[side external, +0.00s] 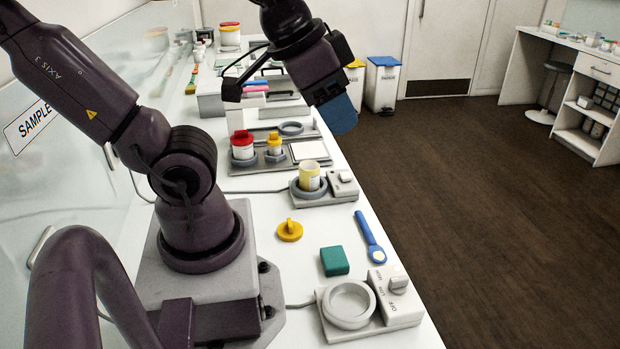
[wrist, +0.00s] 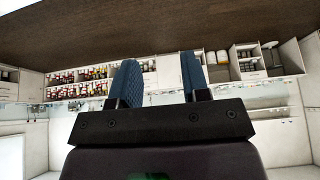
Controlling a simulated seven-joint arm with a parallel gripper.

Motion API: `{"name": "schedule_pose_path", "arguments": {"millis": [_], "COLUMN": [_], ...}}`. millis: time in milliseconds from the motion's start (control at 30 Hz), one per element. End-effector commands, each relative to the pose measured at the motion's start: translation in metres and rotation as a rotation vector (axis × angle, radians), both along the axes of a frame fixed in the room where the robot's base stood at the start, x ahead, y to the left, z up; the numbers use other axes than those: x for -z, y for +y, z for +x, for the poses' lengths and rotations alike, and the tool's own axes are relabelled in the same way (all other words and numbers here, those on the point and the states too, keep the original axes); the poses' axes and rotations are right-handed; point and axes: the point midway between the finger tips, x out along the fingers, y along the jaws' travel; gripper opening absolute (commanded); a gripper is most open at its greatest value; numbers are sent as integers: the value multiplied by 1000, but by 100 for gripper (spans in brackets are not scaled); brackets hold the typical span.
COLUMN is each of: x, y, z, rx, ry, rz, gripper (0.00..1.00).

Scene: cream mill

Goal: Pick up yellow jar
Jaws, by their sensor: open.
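An uncapped pale yellow jar (side external: 309,177) with a white label stands upright in the grey round holder (side external: 296,193) of a small device on the bench. A loose yellow lid (side external: 290,230) lies nearer. A smaller jar with a yellow lid (side external: 274,144) stands on a grey tray (side external: 239,168) farther back, beside a red-lidded jar (side external: 242,145). My gripper (side external: 337,117) is raised above and right of the jars, near the bench's right edge, apart from them. In the wrist view its blue fingers (wrist: 158,78) are apart with nothing between them; no jar on the bench shows there.
A blue spoon (side external: 370,237), a green block (side external: 334,261) and a grey device with a round dish (side external: 371,305) lie nearer on the bench. Bins (side external: 382,85) stand on the floor behind. The wrist view shows distant shelves (wrist: 90,78).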

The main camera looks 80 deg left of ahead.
Motion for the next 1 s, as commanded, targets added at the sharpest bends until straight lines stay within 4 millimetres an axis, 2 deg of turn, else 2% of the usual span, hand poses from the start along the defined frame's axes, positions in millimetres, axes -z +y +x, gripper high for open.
{"name": "schedule_pose_path", "arguments": {"millis": [467,600,667,933,1000], "x": [0,0,0,1,6], "y": [0,0,0,-1,-2], "z": [0,0,0,0,2], "rx": [0,0,0,4,10], "ry": [0,0,0,3,32], "rz": [0,0,0,0,0], "gripper": [43,75,85,85,85]}}
